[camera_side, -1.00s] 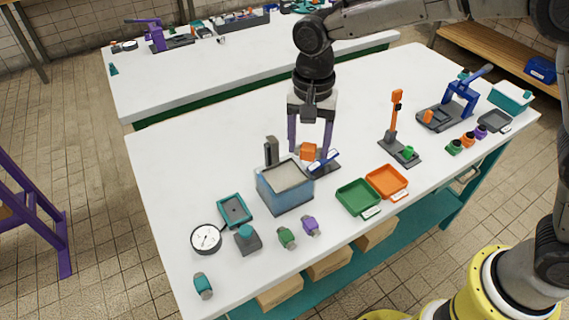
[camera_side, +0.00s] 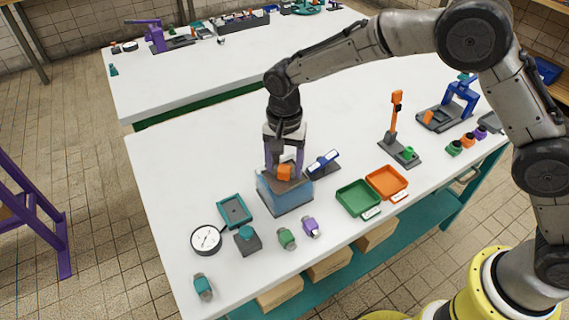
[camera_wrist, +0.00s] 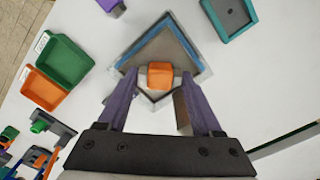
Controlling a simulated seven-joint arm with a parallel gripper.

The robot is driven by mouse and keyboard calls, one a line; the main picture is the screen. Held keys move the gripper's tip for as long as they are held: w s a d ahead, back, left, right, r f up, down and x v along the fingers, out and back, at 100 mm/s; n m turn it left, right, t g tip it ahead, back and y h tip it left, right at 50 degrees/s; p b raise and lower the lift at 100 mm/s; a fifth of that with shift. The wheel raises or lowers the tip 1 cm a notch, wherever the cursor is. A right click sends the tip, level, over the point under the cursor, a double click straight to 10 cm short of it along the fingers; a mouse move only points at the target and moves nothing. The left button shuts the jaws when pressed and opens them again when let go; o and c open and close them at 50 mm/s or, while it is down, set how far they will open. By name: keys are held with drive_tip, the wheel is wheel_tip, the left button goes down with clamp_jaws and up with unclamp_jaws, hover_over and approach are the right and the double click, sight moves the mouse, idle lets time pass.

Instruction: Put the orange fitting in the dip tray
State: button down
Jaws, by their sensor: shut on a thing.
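The orange fitting (camera_side: 284,172) is held between the two fingers of my gripper (camera_side: 284,165). The wrist view shows the fitting (camera_wrist: 160,75) between the fingertips, with grey ends at its sides. It is over a blue square container (camera_side: 287,199) with a grey inside, whose rim also shows in the wrist view (camera_wrist: 125,62). How far it is above the surface inside is hard to tell. A shallow teal tray (camera_side: 235,210) with a dark inside lies to the left of the container. The frames do not show which of these is called the dip tray.
A blue and white tilted piece (camera_side: 323,163) stands right of the container. A dial gauge (camera_side: 206,239), teal-topped block (camera_side: 248,240), green fitting (camera_side: 287,238) and purple fitting (camera_side: 311,227) lie in front. Green (camera_side: 358,198) and orange (camera_side: 387,181) trays lie right.

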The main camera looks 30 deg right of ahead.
sight(285, 168)
drive_tip(key=shift+f, duration=0.1)
drive_tip(key=shift+c, duration=0.2)
unclamp_jaws()
wheel_tip(285, 168, up, 12)
idle(0.4)
